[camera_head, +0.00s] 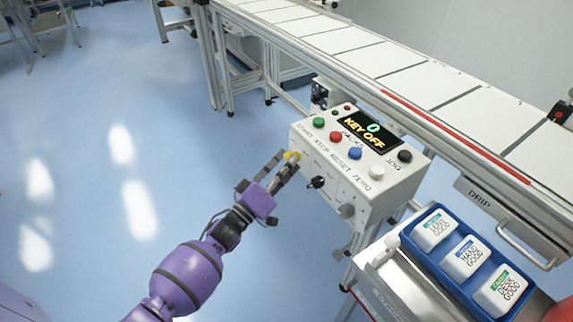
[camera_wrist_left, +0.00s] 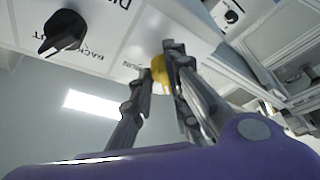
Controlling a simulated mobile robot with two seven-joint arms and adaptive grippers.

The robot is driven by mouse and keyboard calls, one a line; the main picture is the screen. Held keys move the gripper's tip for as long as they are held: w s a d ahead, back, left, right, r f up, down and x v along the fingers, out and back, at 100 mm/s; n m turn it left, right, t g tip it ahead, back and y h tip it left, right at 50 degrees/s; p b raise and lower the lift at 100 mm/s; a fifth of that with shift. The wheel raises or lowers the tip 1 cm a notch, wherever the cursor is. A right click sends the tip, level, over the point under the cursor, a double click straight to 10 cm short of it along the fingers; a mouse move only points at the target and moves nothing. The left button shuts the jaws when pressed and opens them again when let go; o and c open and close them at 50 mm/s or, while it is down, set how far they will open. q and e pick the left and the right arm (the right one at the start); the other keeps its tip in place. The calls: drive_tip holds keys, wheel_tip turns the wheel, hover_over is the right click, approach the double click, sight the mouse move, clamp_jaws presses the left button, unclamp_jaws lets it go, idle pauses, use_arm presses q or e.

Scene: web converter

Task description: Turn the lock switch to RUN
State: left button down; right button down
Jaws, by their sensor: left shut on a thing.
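The white control box (camera_head: 370,192) stands beside the conveyor, and its display (camera_head: 368,131) reads "0" and "KEY OFF". A small yellow switch (camera_head: 292,156) sits at the left end of its front face. My left gripper (camera_head: 283,165) is shut on this yellow switch. In the left wrist view the yellow switch (camera_wrist_left: 158,70) is between the fingertips, partly hidden by the right-hand finger. The small print beside it is too blurred to read surely. My right gripper is in neither view.
A black knob (camera_head: 316,182) is close to the right of my gripper, and a grey knob (camera_head: 347,211) is farther right. Coloured buttons line the box top. A blue tray (camera_head: 436,262) with white labelled packs is at the lower right.

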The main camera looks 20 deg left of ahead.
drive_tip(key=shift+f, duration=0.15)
use_arm(q)
drive_tip(key=m+g+h+b, duration=0.2)
drive_tip(key=m+h+b, duration=0.1)
drive_tip(key=m, duration=0.5)
drive_tip(key=m+g+h+b, duration=0.2)
drive_tip(key=m+h+b, duration=0.1)
drive_tip(key=m, duration=0.6)
drive_tip(key=w+a+m+g+h+b, duration=0.1)
drive_tip(key=m+g+h+b, duration=0.2)
drive_tip(key=m, duration=0.5)
drive_tip(key=shift+f+b, duration=0.4)
drive_tip(key=shift+b, duration=0.25)
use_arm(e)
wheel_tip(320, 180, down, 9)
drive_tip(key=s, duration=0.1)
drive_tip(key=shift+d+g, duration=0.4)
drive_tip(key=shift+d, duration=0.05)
use_arm(q)
drive_tip(key=shift+a+m+g, duration=0.1)
drive_tip(key=shift+m+g, duration=0.2)
drive_tip(key=shift+m, duration=0.1)
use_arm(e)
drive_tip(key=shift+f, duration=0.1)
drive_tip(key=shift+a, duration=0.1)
